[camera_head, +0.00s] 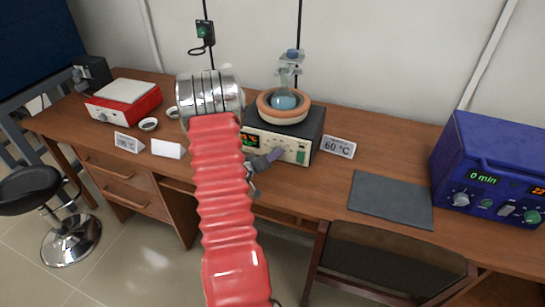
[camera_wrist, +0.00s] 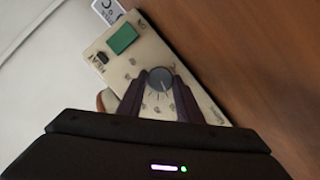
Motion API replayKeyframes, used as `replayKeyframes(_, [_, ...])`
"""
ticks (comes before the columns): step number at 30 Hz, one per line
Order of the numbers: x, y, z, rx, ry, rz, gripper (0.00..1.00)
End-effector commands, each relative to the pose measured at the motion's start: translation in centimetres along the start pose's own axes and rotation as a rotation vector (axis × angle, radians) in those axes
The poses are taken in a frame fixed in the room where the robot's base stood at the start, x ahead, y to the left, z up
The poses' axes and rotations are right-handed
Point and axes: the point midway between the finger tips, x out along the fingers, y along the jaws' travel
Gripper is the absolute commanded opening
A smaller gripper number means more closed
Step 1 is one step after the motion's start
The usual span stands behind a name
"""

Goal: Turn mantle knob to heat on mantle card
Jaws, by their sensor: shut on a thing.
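The heating mantle (camera_head: 290,142) stands on the bench, with a terracotta-coloured bowl and a round flask of blue liquid (camera_head: 284,101) on top. Its front panel has a lit display, partly hidden by my arm. A card reading 60 °C (camera_head: 338,147) stands just right of it. In the wrist view, the grey mantle knob (camera_wrist: 159,79) is on the cream panel (camera_wrist: 112,72), beside a green switch. My gripper (camera_wrist: 158,88) is shut on the knob, a dark finger on either side. In the head view, my gripper (camera_head: 262,163) is at the panel.
A red hotplate (camera_head: 124,99) with small white dishes and a card (camera_head: 128,142) stands at the left. A grey mat (camera_head: 391,199) lies right of the mantle, then a blue device showing 0 min (camera_head: 490,165). A chair (camera_head: 390,260) and a stool (camera_head: 70,240) stand in front.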

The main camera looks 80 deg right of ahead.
Motion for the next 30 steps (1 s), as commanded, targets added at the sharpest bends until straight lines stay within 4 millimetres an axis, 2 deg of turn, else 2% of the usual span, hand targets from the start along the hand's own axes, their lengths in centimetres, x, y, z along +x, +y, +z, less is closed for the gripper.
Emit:
replayKeyframes(14, [-0.05, 0.04, -0.04, 0.122, 0.001, -0.056, 0.1])
replayKeyframes(30, [-0.01, 0.45, 0.21, 0.511, -0.002, -0.218, 0.1])
